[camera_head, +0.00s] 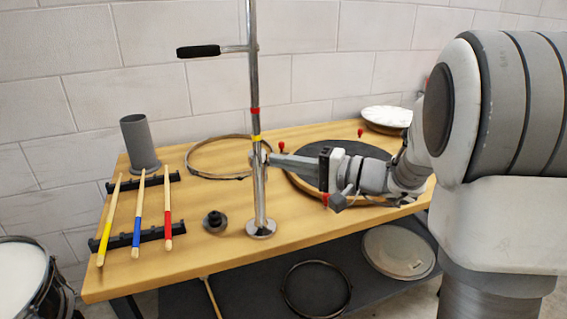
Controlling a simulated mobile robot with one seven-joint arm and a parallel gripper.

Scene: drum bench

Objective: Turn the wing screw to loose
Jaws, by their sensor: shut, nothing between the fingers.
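A chrome stand pole (259,195) stands upright on the bench on a round base (261,229). It has a red band (255,111) and a yellow band (255,138) around it. A small metal clamp (257,160) sits on the pole just below the yellow band; the wing screw appears to be here, but it is too small and partly covered to make out its angle. My gripper (273,160) comes in from the right, roughly level, with its shut, empty fingertips at the right side of the clamp. I cannot tell whether they touch the screw.
A black-gripped side arm (199,51) sticks out left from the upper pole. Yellow, blue and red drumsticks (139,216) lie on black racks at left. A grey cup (140,143), a hoop (197,158) and a dark round pad (300,182) surround the pole.

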